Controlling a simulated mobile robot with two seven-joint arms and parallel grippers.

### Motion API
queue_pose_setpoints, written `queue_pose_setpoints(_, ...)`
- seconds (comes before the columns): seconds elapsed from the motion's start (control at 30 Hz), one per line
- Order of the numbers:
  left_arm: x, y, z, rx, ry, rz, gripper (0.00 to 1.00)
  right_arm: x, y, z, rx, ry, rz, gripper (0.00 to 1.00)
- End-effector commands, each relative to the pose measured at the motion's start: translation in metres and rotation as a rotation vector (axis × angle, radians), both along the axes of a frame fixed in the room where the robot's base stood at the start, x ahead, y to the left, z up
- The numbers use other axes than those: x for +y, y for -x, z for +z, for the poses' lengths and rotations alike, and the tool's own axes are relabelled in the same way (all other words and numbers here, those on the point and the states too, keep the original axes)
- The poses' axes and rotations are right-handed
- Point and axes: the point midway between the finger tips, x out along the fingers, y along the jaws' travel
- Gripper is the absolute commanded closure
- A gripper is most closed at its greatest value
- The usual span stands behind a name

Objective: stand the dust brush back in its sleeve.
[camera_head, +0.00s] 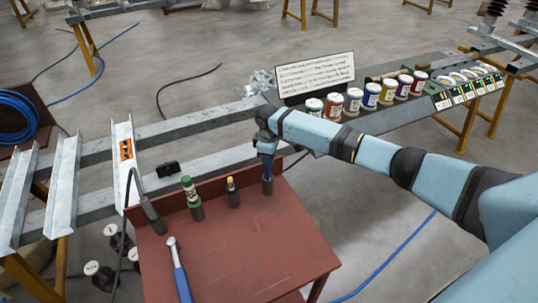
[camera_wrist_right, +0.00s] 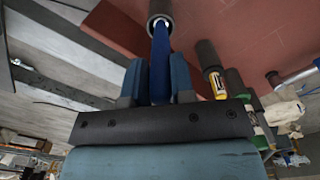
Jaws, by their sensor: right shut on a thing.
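The dust brush (camera_wrist_right: 160,55) shows as a blue handle between the two fingers of my right gripper (camera_wrist_right: 160,82), which is shut on it. In the head view, my right gripper (camera_head: 267,143) is at the back right corner of the red table, right above a dark grey sleeve (camera_head: 267,187). The brush runs from the fingers to the mouth of this sleeve, which also shows in the right wrist view (camera_wrist_right: 159,10). The brush's far end is hidden there; I cannot tell how deep it sits. My left gripper is not in view.
The red table (camera_head: 235,255) has a raised back edge. Along it stand sleeves holding a green-and-white bottle (camera_head: 189,189), a yellow-topped tool (camera_head: 231,187) and a cabled tool (camera_head: 152,213). A blue-handled tool (camera_head: 180,275) lies in front. The table's right front is clear.

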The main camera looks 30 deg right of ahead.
Motion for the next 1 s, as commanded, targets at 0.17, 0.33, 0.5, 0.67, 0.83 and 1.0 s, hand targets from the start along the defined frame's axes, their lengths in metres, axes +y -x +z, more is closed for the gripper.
queue_pose_setpoints(0.17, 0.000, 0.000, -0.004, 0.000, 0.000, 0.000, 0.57, 0.000, 0.000, -0.010, 0.000, 0.000, 0.000, 1.00)
queue_pose_setpoints(0.33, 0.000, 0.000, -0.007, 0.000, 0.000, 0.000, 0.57, 0.000, 0.000, -0.018, 0.001, -0.001, 0.000, 1.00)
queue_pose_setpoints(0.5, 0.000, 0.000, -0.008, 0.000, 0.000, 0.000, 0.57, 0.000, 0.000, -0.021, 0.001, 0.000, 0.000, 1.00)
queue_pose_setpoints(0.67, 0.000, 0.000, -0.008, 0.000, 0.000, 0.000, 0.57, 0.000, 0.000, -0.021, 0.001, -0.001, 0.001, 1.00)
queue_pose_setpoints(0.83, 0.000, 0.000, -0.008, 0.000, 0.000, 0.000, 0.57, 0.000, 0.000, -0.021, 0.001, -0.001, 0.001, 1.00)
queue_pose_setpoints(1.0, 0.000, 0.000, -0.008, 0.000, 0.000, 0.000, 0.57, 0.000, 0.000, -0.021, 0.000, 0.000, 0.001, 0.47)
